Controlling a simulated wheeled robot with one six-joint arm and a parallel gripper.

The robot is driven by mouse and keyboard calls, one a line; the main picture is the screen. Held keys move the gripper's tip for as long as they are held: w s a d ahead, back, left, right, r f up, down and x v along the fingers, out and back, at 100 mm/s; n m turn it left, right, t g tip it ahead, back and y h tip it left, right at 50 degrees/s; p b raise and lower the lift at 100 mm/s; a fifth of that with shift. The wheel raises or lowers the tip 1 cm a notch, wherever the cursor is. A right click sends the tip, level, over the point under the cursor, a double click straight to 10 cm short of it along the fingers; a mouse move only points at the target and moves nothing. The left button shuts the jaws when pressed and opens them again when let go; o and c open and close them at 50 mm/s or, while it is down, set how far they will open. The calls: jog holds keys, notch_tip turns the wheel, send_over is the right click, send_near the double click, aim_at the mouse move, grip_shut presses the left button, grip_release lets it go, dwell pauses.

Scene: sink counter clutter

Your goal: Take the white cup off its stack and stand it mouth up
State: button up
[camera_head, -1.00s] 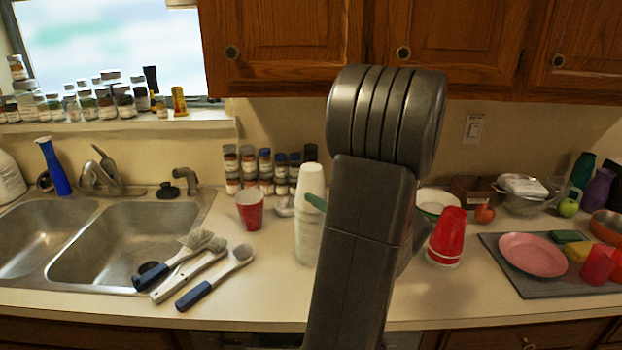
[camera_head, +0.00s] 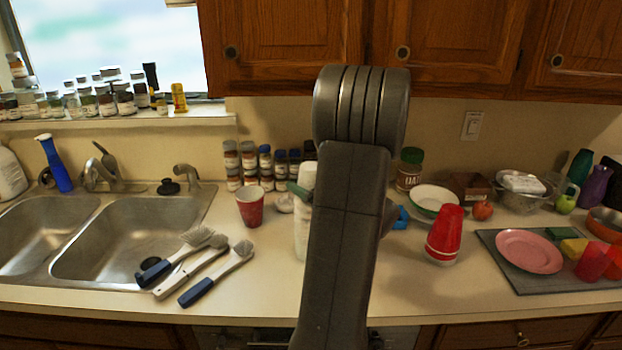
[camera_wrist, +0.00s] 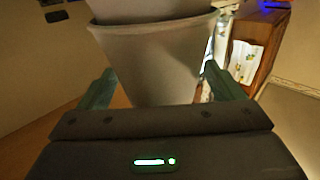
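The white cup (camera_head: 307,172) tops a tall white stack (camera_head: 301,235) on the counter, narrow end up, so mouth down. My arm covers the stack's right side. In the wrist view the cup (camera_wrist: 160,65) lies between my two fingers, its rim edge overlapping another pale cup (camera_wrist: 150,10). My gripper (camera_wrist: 158,72) is open, one finger on each side of the cup; narrow gaps show beside it, and contact at the tips is unclear. In the head view one green finger (camera_head: 298,190) shows at the stack's left side; the other is hidden.
A red cup (camera_head: 250,207) stands left of the stack, with brushes (camera_head: 205,265) in front of it. A red stack (camera_head: 444,235), a bowl (camera_head: 434,197) and a jar (camera_head: 409,168) stand to the right.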

jog(key=c, duration=1)
notch_tip(320, 180, up, 11)
jog(key=shift+f, duration=0.15)
notch_tip(320, 180, up, 8)
jog(key=p, duration=0.6)
jog(key=shift+s+f, duration=0.1)
jog(key=shift+f, duration=0.05)
